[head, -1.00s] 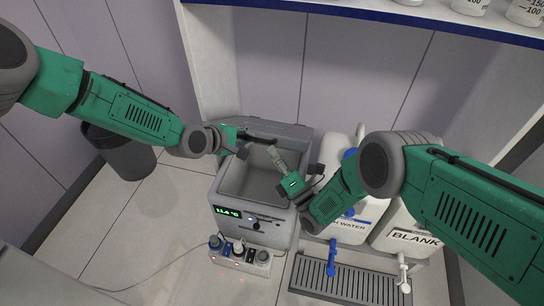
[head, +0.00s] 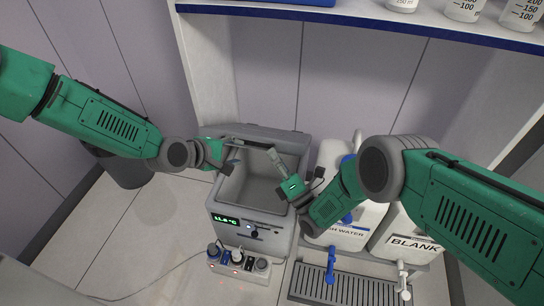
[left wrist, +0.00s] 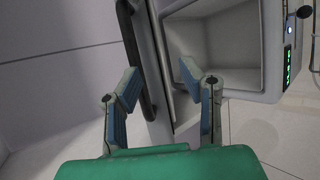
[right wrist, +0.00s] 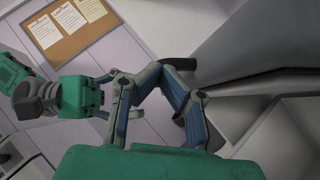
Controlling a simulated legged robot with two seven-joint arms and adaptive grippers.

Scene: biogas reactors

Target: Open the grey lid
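The grey lid (head: 285,138) stands raised at the back of the grey bath (head: 228,222), whose empty-looking interior is exposed. The lid's black handle shows in the left wrist view (left wrist: 133,55). My left gripper (head: 229,165) is at the bath's upper left, in front of the lid. Its fingers (left wrist: 158,78) are open, with a clear gap; the handle lies beyond them, not gripped. My right gripper (head: 271,152) reaches over the bath's right side toward the lid. Its fingertips (right wrist: 160,70) meet, with a black piece (right wrist: 180,63) just behind them; I see nothing held between them.
White containers (head: 340,235), one labelled BLANK (head: 412,243), stand right of the bath above a drain grate (head: 350,287). A socket strip (head: 238,261) lies in front. A shelf (head: 360,22) with bottles runs overhead. A dark bin (head: 120,168) stands at left.

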